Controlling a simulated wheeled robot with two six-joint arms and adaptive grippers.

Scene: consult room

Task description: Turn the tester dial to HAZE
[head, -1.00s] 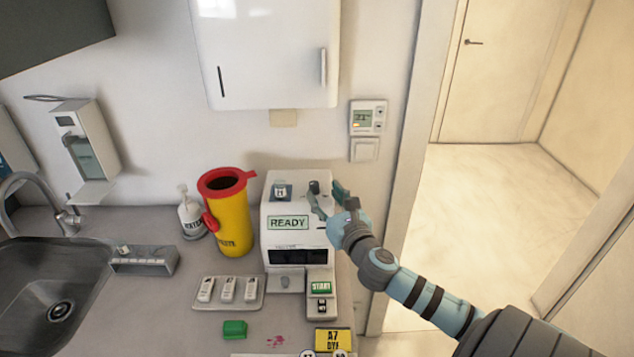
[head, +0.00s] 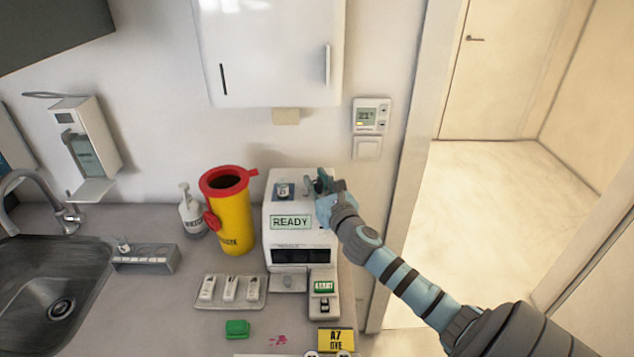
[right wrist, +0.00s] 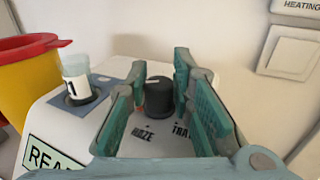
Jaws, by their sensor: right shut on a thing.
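The white tester (head: 300,240) stands on the counter with a READY display (head: 290,222) on its front. Its black dial (right wrist: 159,97) is on top, with a small pale mark on its upper face. HAZE (right wrist: 143,134) is printed at the dial's near left; a label starting "TRA" (right wrist: 181,131) is at its near right, partly covered by a finger. My right gripper (head: 322,186) is at the dial and shut on it, the fingers on either side in the right wrist view (right wrist: 160,80). My left gripper is not in view.
A vial labelled 1 (right wrist: 77,77) sits in the tester's top, left of the dial. A yellow bin with a red rim (head: 232,215) stands close on the left. A wall cabinet (head: 272,55) hangs above. A thermostat (head: 371,116) is on the wall to the right.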

